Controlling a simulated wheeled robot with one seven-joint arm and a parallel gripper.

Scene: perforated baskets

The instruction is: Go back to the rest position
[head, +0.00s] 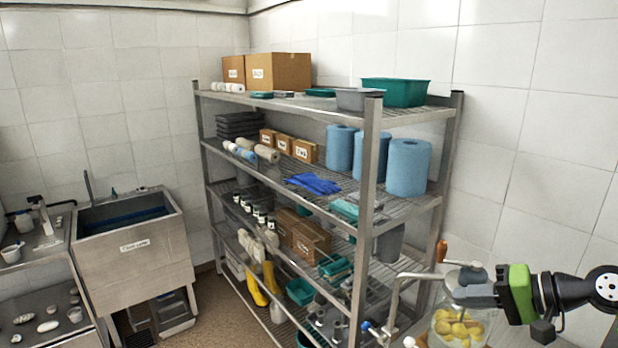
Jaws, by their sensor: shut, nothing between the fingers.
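My arm, black with a bright green band, reaches in from the right edge of the head view. My gripper (462,294) is at its left end, low on the right. It is shut and holds nothing. It overlaps a clear vessel (436,338) with yellow round pieces (458,328) in it. I cannot tell whether the gripper touches the vessel. A brown-handled thing (441,251) and a grey rounded thing (473,274) show just above the gripper; their full shapes are hidden.
A metal wire shelf rack (372,150) with boxes, blue rolls (408,168) and bins stands left of my arm. A steel sink (135,245) is at the far left, beside a metal bench (30,258). Brown floor shows between sink and rack. A bare tiled wall lies behind my arm.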

